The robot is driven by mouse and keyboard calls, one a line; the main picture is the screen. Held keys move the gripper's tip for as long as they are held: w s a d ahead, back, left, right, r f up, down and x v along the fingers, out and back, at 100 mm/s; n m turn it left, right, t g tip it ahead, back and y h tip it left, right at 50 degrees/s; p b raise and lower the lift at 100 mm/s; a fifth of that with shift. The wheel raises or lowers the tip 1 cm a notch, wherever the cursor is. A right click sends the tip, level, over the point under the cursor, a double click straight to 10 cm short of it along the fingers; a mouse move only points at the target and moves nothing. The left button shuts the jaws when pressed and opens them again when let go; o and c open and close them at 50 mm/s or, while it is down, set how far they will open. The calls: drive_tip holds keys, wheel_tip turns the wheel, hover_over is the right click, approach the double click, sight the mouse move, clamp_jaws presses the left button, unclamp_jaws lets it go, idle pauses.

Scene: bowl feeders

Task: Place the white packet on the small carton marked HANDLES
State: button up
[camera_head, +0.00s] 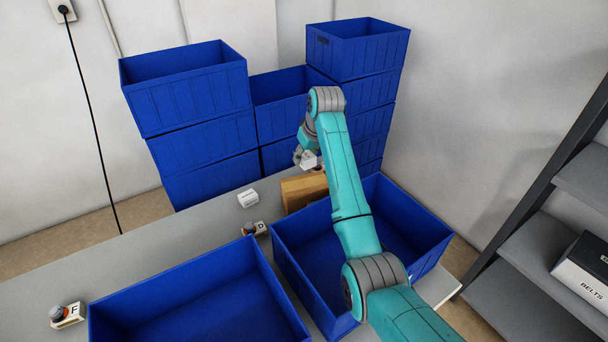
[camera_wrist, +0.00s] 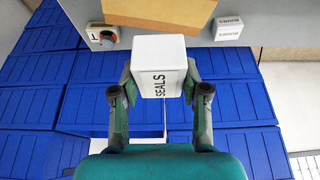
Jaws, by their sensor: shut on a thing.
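My gripper (camera_head: 304,155) is shut on a white packet (camera_head: 312,161), which it holds beside the blue crates at the back. In the wrist view the packet (camera_wrist: 160,68) reads SEALS and sits between the two fingers (camera_wrist: 160,88). A small brown carton (camera_head: 300,194) stands on the table just below the packet in the head view, partly hidden by my arm. A brown surface, seemingly that carton (camera_wrist: 175,14), shows at the top of the wrist view. No HANDLES mark can be read. I cannot tell whether packet and carton touch.
Another white packet (camera_head: 248,199) lies on the grey table (camera_head: 185,232). Knob boxes marked D (camera_head: 255,229) and F (camera_head: 67,316) stand there. Open blue bins (camera_head: 300,262) fill the front. Stacked blue crates (camera_head: 200,135) stand behind. A BELTS box (camera_head: 585,272) sits on the right shelf.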

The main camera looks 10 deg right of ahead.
sight(311, 164)
drive_tip(key=shift+f, duration=4)
drive_tip(key=shift+f, duration=0.1)
drive_tip(key=o, duration=1.2)
drive_tip(key=shift+c, duration=0.2)
drive_tip(key=v, duration=1.2)
drive_tip(key=shift+s, duration=0.1)
